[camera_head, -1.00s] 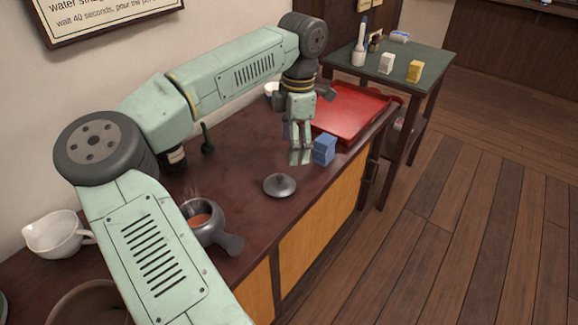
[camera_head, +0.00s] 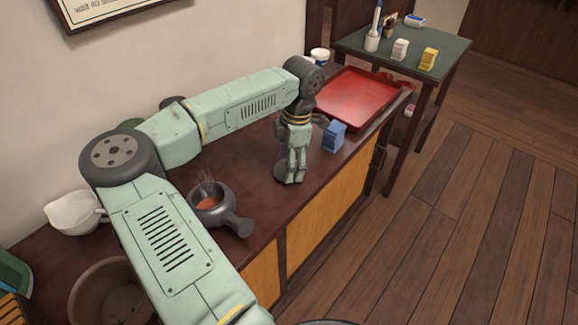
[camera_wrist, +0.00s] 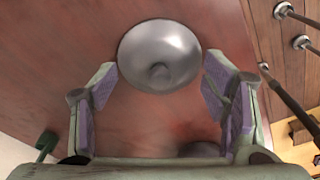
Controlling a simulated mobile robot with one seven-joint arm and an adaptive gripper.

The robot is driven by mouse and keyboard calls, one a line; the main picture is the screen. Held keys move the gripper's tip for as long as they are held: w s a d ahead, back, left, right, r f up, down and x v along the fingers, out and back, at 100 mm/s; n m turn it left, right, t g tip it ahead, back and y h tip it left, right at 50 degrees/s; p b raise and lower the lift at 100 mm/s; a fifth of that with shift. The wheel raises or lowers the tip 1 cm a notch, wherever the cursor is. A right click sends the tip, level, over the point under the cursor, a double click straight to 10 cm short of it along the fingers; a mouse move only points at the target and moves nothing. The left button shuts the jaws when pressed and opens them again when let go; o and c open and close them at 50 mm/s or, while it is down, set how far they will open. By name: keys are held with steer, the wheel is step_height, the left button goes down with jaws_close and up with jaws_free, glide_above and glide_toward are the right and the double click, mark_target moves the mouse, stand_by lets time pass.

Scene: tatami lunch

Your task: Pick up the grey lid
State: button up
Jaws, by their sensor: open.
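The grey lid (camera_wrist: 160,42) is a round, shiny disc with a small knob in its middle. It lies on the dark red-brown counter. In the wrist view it shows whole, just beyond and between my fingertips. In the head view only a part of the lid (camera_head: 280,172) shows, at the left of my fingers. My gripper (camera_head: 293,180) is open and points down over the lid. In the wrist view my gripper (camera_wrist: 160,75) has its two fingers apart with nothing held between them.
A blue box (camera_head: 333,137) stands close to the right of my gripper. A grey pot (camera_head: 212,201) with reddish contents and a side handle steams to the left. A red tray (camera_head: 355,98) lies at the counter's far end. A white jug (camera_head: 75,212) stands near the wall.

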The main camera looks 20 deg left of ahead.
steer(key=shift+c, duration=0.5)
steer(key=c, duration=1.1)
steer(key=shift+s+f, duration=0.1)
jaws_close()
